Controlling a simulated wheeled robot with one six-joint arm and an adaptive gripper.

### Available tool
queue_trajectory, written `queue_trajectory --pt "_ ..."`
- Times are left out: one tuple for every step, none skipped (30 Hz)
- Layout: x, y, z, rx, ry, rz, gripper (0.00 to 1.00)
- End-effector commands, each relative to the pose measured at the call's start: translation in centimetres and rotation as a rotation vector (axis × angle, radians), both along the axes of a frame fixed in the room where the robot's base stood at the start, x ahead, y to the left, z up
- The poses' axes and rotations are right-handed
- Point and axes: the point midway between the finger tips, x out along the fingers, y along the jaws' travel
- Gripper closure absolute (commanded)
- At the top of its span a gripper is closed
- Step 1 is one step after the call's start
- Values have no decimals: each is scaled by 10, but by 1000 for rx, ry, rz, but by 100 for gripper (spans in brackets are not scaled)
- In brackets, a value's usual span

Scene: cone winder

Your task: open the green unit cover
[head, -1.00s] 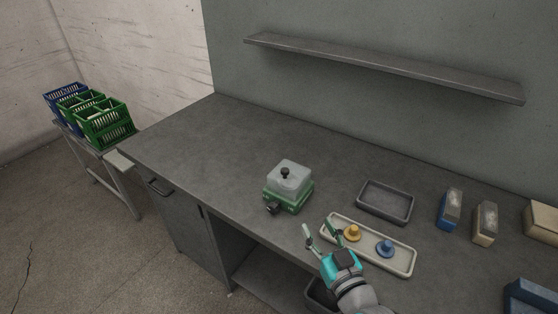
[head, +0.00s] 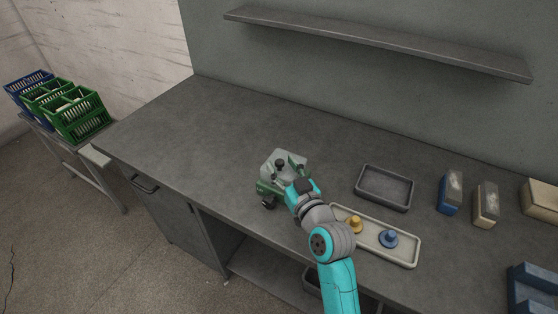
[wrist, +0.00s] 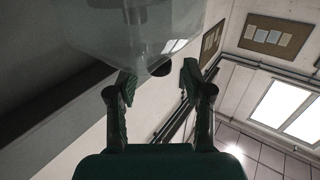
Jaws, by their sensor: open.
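The green unit (head: 264,187) sits on the bench, with a dark knob at its front. Its clear cover (head: 270,158) is on top, with a black knob (head: 280,163) on the cover. My gripper (head: 291,167) is open at the right side of the cover, and its fingers partly hide the cover and the unit. In the wrist view the clear cover (wrist: 140,25) fills the top, just beyond the spread fingertips of my gripper (wrist: 157,78). A dark round spot shows between the fingers there. I cannot tell whether a finger touches the cover.
A pale tray (head: 405,253) with a yellow knobbed piece (head: 355,224) and a blue one (head: 389,238) lies right of my arm. A grey tray (head: 384,188) is behind it. A shelf (head: 380,42) hangs above. The bench left of the unit is clear.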

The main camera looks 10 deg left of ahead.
Motion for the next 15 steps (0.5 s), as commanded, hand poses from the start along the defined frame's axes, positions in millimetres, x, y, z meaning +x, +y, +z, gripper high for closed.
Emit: queue_trajectory --pt "6 4 0 0 0 1 49" --pt "8 6 0 0 0 1 49" --pt "12 8 0 0 0 0 49" --pt "14 9 0 0 0 0 49" --pt "16 10 0 0 0 0 49" --pt "17 11 0 1 1 0 49" --pt "18 12 0 1 1 0 49" --pt "19 13 0 1 1 0 49" --pt "20 13 0 1 1 0 49" --pt "20 13 0 1 1 0 49" --pt "20 14 0 1 1 0 49" --pt "21 14 0 1 1 0 49" --pt "21 14 0 1 1 0 49" --pt "20 14 0 1 1 0 49" --pt "20 14 0 1 1 0 49"
